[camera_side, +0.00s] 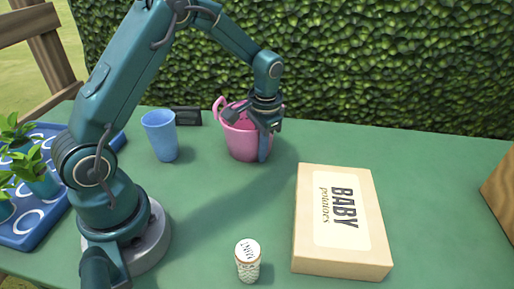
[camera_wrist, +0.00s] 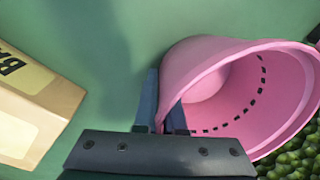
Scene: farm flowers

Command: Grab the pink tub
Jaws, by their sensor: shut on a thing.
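The pink tub (camera_side: 243,143) stands upright on the green table near the hedge, in the upper middle of the side view. It has a loop handle at its upper left. My gripper (camera_side: 265,143) reaches down over the tub's right side and is shut on its wall. In the wrist view, the pink tub (camera_wrist: 215,85) fills the right half, with its open mouth and a ring of dark slots showing. My gripper's fingers (camera_wrist: 160,105) pinch its rim, one inside and one outside. The tub's base looks to be on the table.
A blue cup (camera_side: 160,136) stands left of the tub, with a dark block (camera_side: 187,115) behind it. A baby potatoes box (camera_side: 340,222) lies to the right, and a small patterned pot (camera_side: 248,262) is in front. A blue tray (camera_side: 40,225) with plants is at left.

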